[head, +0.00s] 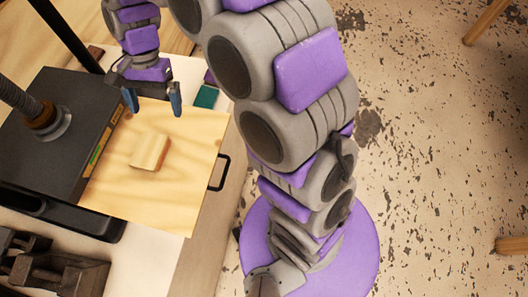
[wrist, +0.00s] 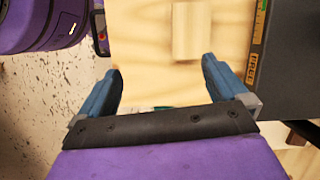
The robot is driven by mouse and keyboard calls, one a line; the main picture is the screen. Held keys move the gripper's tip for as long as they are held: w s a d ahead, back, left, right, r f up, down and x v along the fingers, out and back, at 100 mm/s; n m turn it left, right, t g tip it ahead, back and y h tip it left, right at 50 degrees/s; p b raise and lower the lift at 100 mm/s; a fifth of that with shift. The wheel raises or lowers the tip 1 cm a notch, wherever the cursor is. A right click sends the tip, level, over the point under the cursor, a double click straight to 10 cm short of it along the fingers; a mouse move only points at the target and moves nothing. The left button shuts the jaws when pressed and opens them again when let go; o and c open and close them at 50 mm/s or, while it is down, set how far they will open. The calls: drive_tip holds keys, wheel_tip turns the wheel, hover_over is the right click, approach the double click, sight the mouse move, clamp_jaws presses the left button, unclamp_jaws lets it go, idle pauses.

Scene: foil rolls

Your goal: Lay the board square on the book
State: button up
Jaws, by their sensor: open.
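The board is a square pale wood sheet (head: 190,190) with a small raised wooden block (head: 150,151) near its middle. The board (wrist: 140,45) and block (wrist: 192,30) also show in the wrist view. A narrow strip with coloured lettering, perhaps the book's spine (head: 97,152), runs along the board's left edge beside a black plate; it also shows in the wrist view (wrist: 257,50). The rest of the book cannot be made out. My gripper (head: 152,97) is open and empty over the board's far edge, apart from the block. The block lies ahead of the fingers (wrist: 160,68).
A black press plate (head: 60,115) with a screw (head: 45,118) stands left of the board. Dark metal blocks (head: 50,270) sit at lower left. A small teal item (head: 206,96) lies beyond the board. A black handle (head: 220,172) juts out at the right.

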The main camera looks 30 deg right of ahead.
drive_tip(key=s+d+n+h, duration=0.1)
drive_tip(key=s+d+n, duration=0.2)
drive_tip(key=s+d, duration=0.6)
drive_tip(key=s+d+n+t+h, duration=0.1)
drive_tip(key=s+d+n, duration=0.2)
drive_tip(key=s+d, duration=0.6)
drive_tip(key=s+r, duration=0.1)
drive_tip(key=s, duration=0.7)
drive_tip(key=shift+d+h, duration=0.2)
drive_tip(key=shift+h, duration=0.1)
drive_tip(key=shift+w, duration=0.1)
drive_tip(key=shift+c, duration=0.3)
